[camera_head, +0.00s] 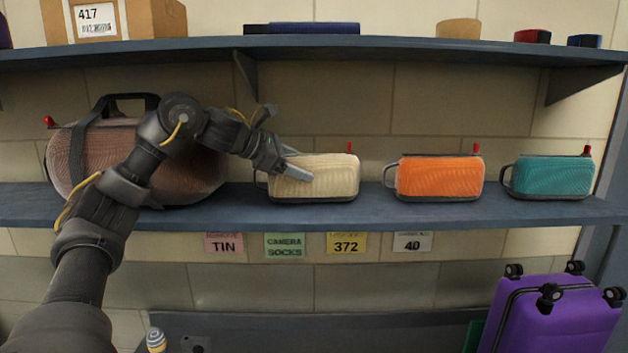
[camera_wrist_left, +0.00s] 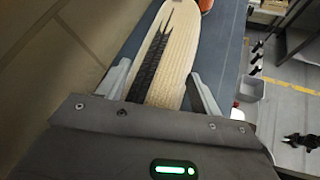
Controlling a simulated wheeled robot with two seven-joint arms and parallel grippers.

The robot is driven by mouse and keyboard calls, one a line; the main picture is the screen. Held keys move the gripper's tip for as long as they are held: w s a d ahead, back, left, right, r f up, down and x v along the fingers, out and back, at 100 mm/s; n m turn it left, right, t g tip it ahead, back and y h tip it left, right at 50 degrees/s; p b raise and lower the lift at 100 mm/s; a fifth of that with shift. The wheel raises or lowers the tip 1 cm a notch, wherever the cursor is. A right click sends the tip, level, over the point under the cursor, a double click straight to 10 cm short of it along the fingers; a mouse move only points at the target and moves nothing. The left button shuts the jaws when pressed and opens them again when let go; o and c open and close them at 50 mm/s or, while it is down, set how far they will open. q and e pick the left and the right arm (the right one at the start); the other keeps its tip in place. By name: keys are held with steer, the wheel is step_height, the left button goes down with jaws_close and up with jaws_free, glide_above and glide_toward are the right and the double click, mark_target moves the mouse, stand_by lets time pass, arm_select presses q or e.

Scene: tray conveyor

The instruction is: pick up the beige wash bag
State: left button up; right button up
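The beige wash bag (camera_head: 335,180) stands upright on the blue-grey shelf, with a dark loop handle at its left end and a small red piece on top. My left gripper (camera_head: 297,172) is at the bag's left part, with one finger in front of it. In the left wrist view the bag (camera_wrist_left: 177,75), with a dark strip along its top, lies between the two spread fingers (camera_wrist_left: 159,72). The fingers are open on either side of it; I cannot tell whether they touch it. The far finger is hidden in the head view. My right gripper is not in view.
An orange bag (camera_head: 438,178) and a teal bag (camera_head: 552,177) stand to the right on the same shelf (camera_head: 380,213). A big brown bag (camera_head: 72,165) stands left, behind my arm. An upper shelf (camera_head: 385,43) runs above. A purple suitcase (camera_head: 550,318) is lower right.

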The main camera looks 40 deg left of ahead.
arm_select(q)
steer(key=c, duration=0.6)
steer(key=shift+r, duration=0.1)
steer(key=shift+r, duration=0.2)
step_height(320, 180, up, 2)
steer(key=shift+r+b, duration=0.15)
steer(key=shift+b, duration=0.4)
steer(key=s+d+r, duration=0.2)
steer(key=d+r, duration=0.1)
steer(key=d, duration=0.1)
steer(key=s+d+r+b, duration=0.1)
steer(key=s+d+r, duration=0.1)
steer(key=d+r, duration=0.1)
steer(key=s+d+r+b, duration=0.1)
steer(key=s+d+r, duration=0.1)
steer(key=d+r, duration=0.2)
steer(key=shift+s+d+r, duration=0.1)
steer(key=shift+s+d, duration=0.3)
steer(key=shift+d, duration=0.25)
